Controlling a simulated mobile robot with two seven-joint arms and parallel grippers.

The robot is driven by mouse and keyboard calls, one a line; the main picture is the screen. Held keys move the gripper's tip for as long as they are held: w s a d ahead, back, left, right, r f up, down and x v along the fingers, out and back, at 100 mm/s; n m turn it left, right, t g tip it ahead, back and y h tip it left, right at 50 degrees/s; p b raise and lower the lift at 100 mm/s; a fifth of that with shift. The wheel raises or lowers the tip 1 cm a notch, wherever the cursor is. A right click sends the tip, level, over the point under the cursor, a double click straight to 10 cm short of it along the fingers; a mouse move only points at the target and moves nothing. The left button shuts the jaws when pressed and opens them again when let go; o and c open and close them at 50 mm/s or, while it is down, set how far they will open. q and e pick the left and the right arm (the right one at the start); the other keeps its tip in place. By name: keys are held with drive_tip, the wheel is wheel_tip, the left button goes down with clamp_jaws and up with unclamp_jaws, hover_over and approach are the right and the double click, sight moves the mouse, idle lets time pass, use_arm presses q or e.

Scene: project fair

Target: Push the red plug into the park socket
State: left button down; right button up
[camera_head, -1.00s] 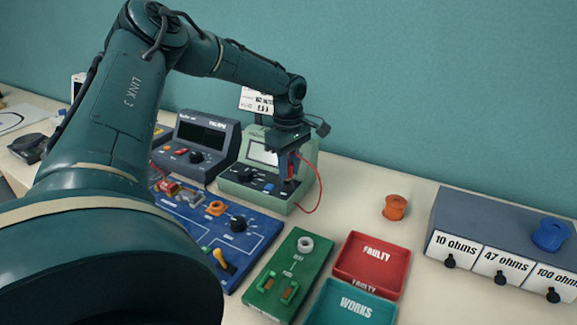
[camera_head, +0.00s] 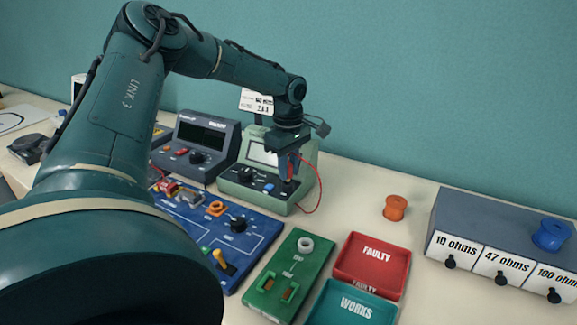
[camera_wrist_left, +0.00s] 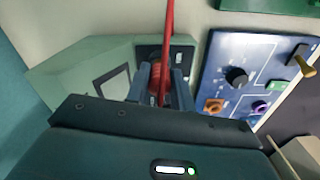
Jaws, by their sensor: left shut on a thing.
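My left gripper (camera_head: 289,166) is over the front right of the pale green meter (camera_head: 262,190), fingers pointing down. In the left wrist view its fingers (camera_wrist_left: 163,82) are shut on the red plug (camera_wrist_left: 155,78), and a red lead (camera_wrist_left: 168,35) runs up out of frame from there. In the head view the fingers mostly hide the plug, and the red lead (camera_head: 318,192) loops down on the right side of the meter. The fingertips are close to the meter's front panel. I cannot tell which socket is under the plug or whether it touches. My right gripper is not in view.
A blue circuit board (camera_head: 262,232) lies in front of the meter, and a dark grey instrument (camera_head: 228,155) stands left of it. A green board (camera_head: 313,262), a red tray (camera_head: 372,237) and a teal tray (camera_head: 325,315) are nearer. An orange spool (camera_head: 396,207) stands on clear table.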

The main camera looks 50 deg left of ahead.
use_arm(q)
drive_tip(key=shift+f+b, duration=0.75)
drive_tip(key=shift+f, duration=0.15)
idle(0.6)
drive_tip(key=c, duration=1.1)
unclamp_jaws()
drive_tip(key=shift+o, duration=0.3)
drive_tip(key=o, duration=0.4)
drive_tip(key=shift+r, duration=0.1)
drive_tip(key=shift+r+p, duration=2.9)
drive_tip(key=shift+r, duration=1.05)
